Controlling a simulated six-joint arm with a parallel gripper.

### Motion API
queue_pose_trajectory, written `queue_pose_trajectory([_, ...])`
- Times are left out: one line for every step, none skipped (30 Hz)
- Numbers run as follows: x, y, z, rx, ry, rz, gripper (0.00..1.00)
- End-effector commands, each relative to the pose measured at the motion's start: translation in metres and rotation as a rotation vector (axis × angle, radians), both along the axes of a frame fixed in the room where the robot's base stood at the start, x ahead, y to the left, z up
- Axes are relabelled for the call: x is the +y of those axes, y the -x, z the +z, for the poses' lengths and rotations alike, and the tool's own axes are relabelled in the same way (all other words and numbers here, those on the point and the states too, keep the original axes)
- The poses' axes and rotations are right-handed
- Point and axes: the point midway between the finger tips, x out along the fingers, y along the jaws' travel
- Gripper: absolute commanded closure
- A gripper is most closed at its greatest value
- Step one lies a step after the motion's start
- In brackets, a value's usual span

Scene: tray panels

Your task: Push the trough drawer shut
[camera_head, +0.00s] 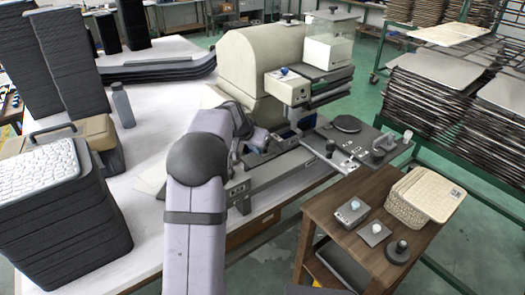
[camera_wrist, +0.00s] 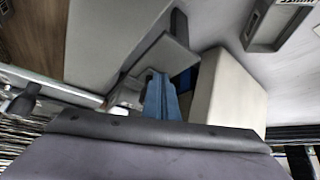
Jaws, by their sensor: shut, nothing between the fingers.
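A pale machine with a rounded cream housing (camera_head: 262,55) stands at the back of the white bench. Under its clear box (camera_head: 330,40) are drawer-like parts, and the front one (camera_head: 290,86) has a blue knob on top. I cannot tell for sure which is the trough drawer or how far out it stands. My gripper (camera_wrist: 158,88) shows in the wrist view as blue fingers, shut and empty, close to grey and cream machine surfaces. In the head view my arm reaches in below the machine, and the fingertips are hard to make out; contact cannot be told.
A grey panel with knobs and a round disc (camera_head: 345,124) juts out right of my arm. A wooden side table (camera_head: 345,235) holds small boxes, a knob and a woven basket (camera_head: 424,194). A grey bottle (camera_head: 122,105) and black stacks stand at left.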

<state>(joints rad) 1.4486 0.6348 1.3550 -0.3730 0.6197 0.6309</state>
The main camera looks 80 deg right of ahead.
Motion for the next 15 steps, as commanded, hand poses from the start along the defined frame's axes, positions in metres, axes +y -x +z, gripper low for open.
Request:
queue_pose_trajectory([-0.0014, 0.0019, 0.0012, 0.0, 0.0, -0.001, 1.0])
queue_pose_trajectory([-0.0021, 0.0026, 0.0013, 0.0, 0.0, -0.001, 1.0])
queue_pose_trajectory([-0.0031, 0.0036, 0.0012, 0.001, -0.001, -0.001, 1.0])
queue_pose_trajectory([-0.0038, 0.0042, 0.0011, 0.001, -0.001, -0.001, 1.0])
queue_pose_trajectory([-0.0045, 0.0049, 0.001, 0.001, -0.001, -0.001, 1.0])
queue_pose_trajectory([-0.0055, 0.0058, 0.0008, 0.001, -0.001, -0.001, 1.0])
queue_pose_trajectory([-0.0063, 0.0066, 0.0008, 0.001, -0.001, -0.001, 1.0])
queue_pose_trajectory([-0.0071, 0.0073, 0.001, 0.0, -0.001, 0.0, 1.0])
queue_pose_trajectory([-0.0081, 0.0083, 0.0011, -0.001, -0.001, -0.001, 1.0])
queue_pose_trajectory([-0.0088, 0.0091, 0.0013, -0.001, -0.001, -0.001, 1.0])
queue_pose_trajectory([-0.0095, 0.0098, 0.0013, -0.001, -0.001, -0.001, 1.0])
queue_pose_trajectory([-0.0094, 0.0095, 0.0003, 0.0, 0.0, 0.0, 1.0])
queue_pose_trajectory([-0.0093, 0.0093, 0.0, 0.0, 0.0, 0.0, 1.0])
queue_pose_trajectory([-0.0092, 0.0091, -0.0001, 0.0, 0.0, 0.0, 1.0])
queue_pose_trajectory([-0.0089, 0.0087, -0.0002, 0.0, 0.0, 0.0, 1.0])
